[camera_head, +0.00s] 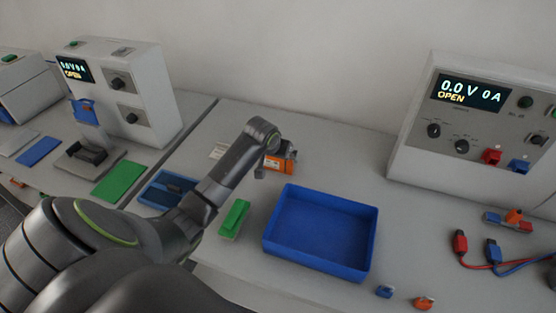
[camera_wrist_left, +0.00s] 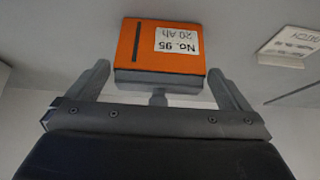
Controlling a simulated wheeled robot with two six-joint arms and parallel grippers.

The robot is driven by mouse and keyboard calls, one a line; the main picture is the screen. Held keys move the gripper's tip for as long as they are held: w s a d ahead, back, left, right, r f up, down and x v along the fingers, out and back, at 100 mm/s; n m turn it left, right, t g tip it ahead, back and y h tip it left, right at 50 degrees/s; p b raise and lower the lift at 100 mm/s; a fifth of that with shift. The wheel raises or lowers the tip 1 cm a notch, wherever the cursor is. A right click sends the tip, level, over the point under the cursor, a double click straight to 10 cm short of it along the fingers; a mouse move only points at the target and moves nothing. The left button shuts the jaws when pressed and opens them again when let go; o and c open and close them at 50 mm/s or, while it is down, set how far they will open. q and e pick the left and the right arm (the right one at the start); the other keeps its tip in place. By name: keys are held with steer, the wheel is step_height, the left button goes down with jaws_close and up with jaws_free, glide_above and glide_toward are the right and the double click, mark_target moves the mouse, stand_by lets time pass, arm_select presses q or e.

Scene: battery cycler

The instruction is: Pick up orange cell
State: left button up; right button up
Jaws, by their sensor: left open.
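The orange cell (camera_head: 284,164) lies on the bench behind the blue bin, partly hidden by my left arm in the head view. In the left wrist view the orange cell (camera_wrist_left: 155,42) shows an orange face with a white label reading "No. 95 20 Ah" and a grey end. My left gripper (camera_wrist_left: 159,72) is open, one finger on each side of the cell's grey end, with gaps showing and no clear contact. In the head view the gripper (camera_head: 272,168) is at the cell, its fingers hard to make out. My right gripper is not in view.
An empty blue bin (camera_head: 364,245) stands in front, with a green cell (camera_head: 235,217) to its left. A cycler (camera_head: 410,145) reading "0.0 V 0 A OPEN" is at the right, with red and blue leads (camera_head: 490,263) before it. A white card (camera_wrist_left: 292,46) lies near the orange cell.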

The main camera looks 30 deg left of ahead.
arm_select(q)
steer(key=shift+x, duration=1.4)
steer(key=shift+r, duration=0.1)
steer(key=c, duration=0.9)
